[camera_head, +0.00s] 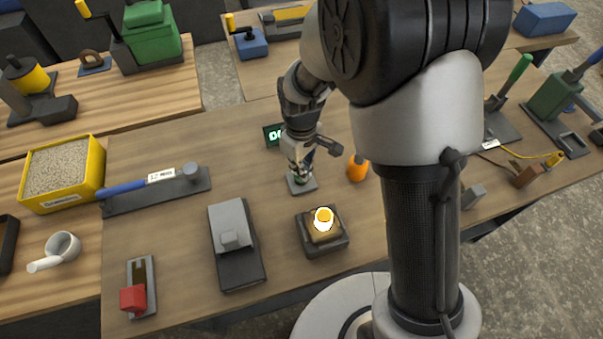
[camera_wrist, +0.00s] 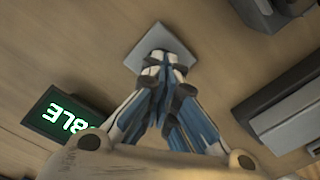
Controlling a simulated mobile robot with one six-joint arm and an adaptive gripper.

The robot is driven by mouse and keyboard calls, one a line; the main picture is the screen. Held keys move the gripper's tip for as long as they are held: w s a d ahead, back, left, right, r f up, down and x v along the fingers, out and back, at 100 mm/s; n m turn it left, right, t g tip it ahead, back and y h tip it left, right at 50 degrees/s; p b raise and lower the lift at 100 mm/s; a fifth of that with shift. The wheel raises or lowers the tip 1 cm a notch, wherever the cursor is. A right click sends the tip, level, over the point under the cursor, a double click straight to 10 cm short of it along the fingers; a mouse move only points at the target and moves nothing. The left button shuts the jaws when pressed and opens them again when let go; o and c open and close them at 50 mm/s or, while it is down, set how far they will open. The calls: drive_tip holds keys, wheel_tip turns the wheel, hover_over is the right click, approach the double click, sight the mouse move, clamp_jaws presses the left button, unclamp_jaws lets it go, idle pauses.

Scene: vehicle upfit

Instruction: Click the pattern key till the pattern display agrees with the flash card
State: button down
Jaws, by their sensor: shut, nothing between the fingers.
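My gripper (camera_head: 299,176) is shut and empty, pointing down over a small grey square plate (camera_head: 304,187) on the bench. In the wrist view the fingertips (camera_wrist: 164,60) cover the middle of this plate (camera_wrist: 181,38); any key there is hidden, and I cannot tell whether they touch it. A dark display (camera_head: 271,136) with green lit letters stands behind the gripper, partly hidden; "DO" shows. A lamp (camera_head: 323,218) glows amber-white on a dark square base. I cannot make out a flash card.
A grey block device (camera_head: 235,245) stands left of the lamp, and an orange rounded object (camera_head: 357,168) is close right of my gripper. A blue-handled bar (camera_head: 155,188), a yellow granule bin (camera_head: 62,172) and a white cup (camera_head: 62,247) are farther left.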

drive_tip(key=shift+r, duration=0.1)
drive_tip(key=shift+r+p, duration=1.05)
drive_tip(key=shift+r, duration=0.15)
drive_tip(key=shift+r+p, duration=1.95)
drive_tip(key=shift+r, duration=0.55)
wheel_tip(320, 180, up, 7)
drive_tip(key=m+t, duration=0.1)
drive_tip(key=m, duration=0.1)
hover_over(313, 185)
drive_tip(key=s+d+r+m+t+b, duration=0.2)
drive_tip(key=s+d+r+m+b, duration=0.15)
drive_tip(key=s+d+r, duration=0.55)
drive_tip(key=s+r+m+t, duration=0.1)
drive_tip(key=s+r+m, duration=0.1)
drive_tip(key=s, duration=0.7)
drive_tip(key=shift+d+m+t, duration=0.3)
drive_tip(key=shift+m, duration=0.55)
